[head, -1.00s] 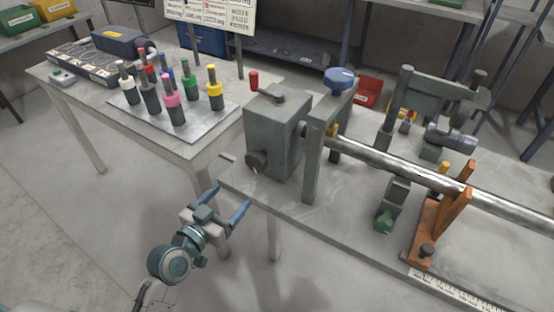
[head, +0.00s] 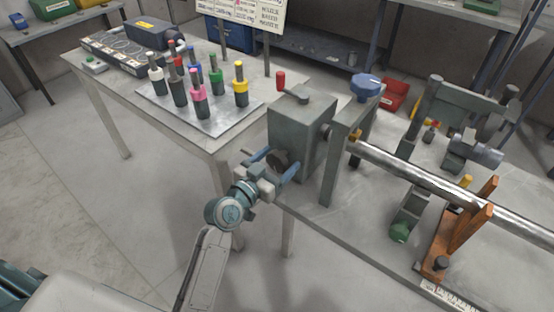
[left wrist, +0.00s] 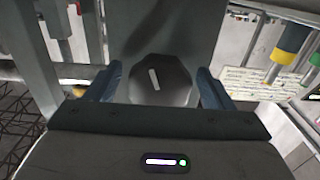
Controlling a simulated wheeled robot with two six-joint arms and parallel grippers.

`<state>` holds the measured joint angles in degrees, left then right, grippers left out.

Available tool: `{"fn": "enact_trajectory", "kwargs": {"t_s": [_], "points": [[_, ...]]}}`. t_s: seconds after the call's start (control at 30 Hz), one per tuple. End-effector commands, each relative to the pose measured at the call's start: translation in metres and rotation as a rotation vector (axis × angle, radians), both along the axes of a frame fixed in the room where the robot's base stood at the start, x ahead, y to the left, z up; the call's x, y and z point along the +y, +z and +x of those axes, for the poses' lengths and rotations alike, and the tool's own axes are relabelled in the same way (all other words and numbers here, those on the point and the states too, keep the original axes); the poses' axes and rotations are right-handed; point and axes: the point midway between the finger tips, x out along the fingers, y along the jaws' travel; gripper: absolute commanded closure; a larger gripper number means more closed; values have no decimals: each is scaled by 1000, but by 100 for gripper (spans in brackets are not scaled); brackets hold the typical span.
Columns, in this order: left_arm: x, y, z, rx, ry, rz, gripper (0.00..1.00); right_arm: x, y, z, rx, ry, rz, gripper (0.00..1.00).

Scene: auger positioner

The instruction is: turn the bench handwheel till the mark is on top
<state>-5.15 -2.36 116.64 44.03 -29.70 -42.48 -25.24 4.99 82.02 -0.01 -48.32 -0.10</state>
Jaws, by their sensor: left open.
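The bench handwheel appears to be the dark knob (head: 281,159) on the near side of the grey gearbox (head: 298,125). In the left wrist view the faceted dark knob (left wrist: 172,87) carries a white mark, which runs up and slightly left in that picture. The tool pegs look upside down there. My left gripper (head: 276,164) is open, with one blue finger on each side of the knob; it also shows in the left wrist view (left wrist: 157,88). I cannot tell whether the fingers touch it. My right gripper is out of view.
A red-handled crank (head: 289,90) tops the gearbox, and a blue knob (head: 365,86) with a white mark stands beside it. A long steel shaft (head: 430,185) runs right past an orange bracket (head: 462,228). Several coloured pegs stand on a plate (head: 215,122) at left.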

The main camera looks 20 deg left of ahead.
Motion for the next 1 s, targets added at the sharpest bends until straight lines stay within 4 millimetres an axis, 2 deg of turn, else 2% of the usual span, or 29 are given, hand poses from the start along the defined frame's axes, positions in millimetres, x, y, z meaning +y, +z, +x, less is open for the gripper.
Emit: {"fn": "enact_trajectory", "kwargs": {"t_s": [0.27, 0.4, 0.47, 0.5, 0.77, 1.0], "points": [[0, 0, 1, 1, 0, 0, 27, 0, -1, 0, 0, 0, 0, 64], [0, 0, 1, 1, 0, 0, 54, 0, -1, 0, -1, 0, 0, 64], [0, 0, 1, 1, 0, 0, 66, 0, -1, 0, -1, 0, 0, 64], [0, 0, 1, 1, 0, 0, 68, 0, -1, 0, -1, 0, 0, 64], [0, 0, 1, 9, 0, -21, 68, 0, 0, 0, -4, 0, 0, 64], [-1, 0, 1, 50, 0, -129, 68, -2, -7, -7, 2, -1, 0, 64]]}}
